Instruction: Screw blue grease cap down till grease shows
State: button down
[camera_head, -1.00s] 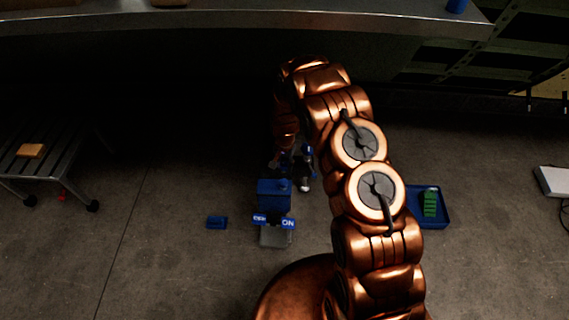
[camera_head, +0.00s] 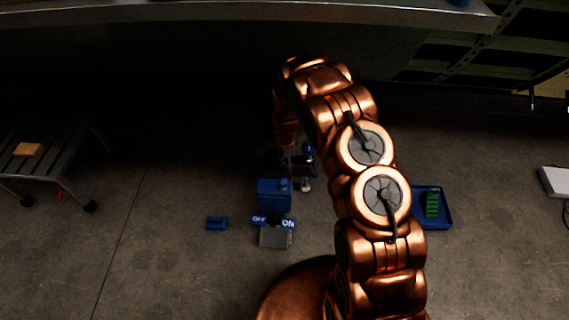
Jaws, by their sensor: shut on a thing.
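A small blue cap (camera_head: 307,147) shows at the top of a dark, upright fitting with a pale foot (camera_head: 305,185), just behind the blue box. My arm arches over and reaches down to it from the left. My gripper (camera_head: 288,157) is dark and small at the end of the arm, against the fitting's upper part. It is shut, seemingly on the blue cap, but the fingers are hard to make out. I cannot see any grease at this size.
A blue box (camera_head: 273,195) with an OFF/ON label (camera_head: 273,222) stands in front of the fitting. A blue tray (camera_head: 444,215) holds green pieces (camera_head: 432,203). A slatted table (camera_head: 48,160) stands at left.

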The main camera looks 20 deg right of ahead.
dwell(0.5)
jog(key=c, duration=0.8)
grip_release()
jog(key=shift+o, duration=0.2)
jog(key=shift+r, duration=0.1)
jog(key=shift+r, duration=3.7)
jog(key=shift+a, duration=0.1)
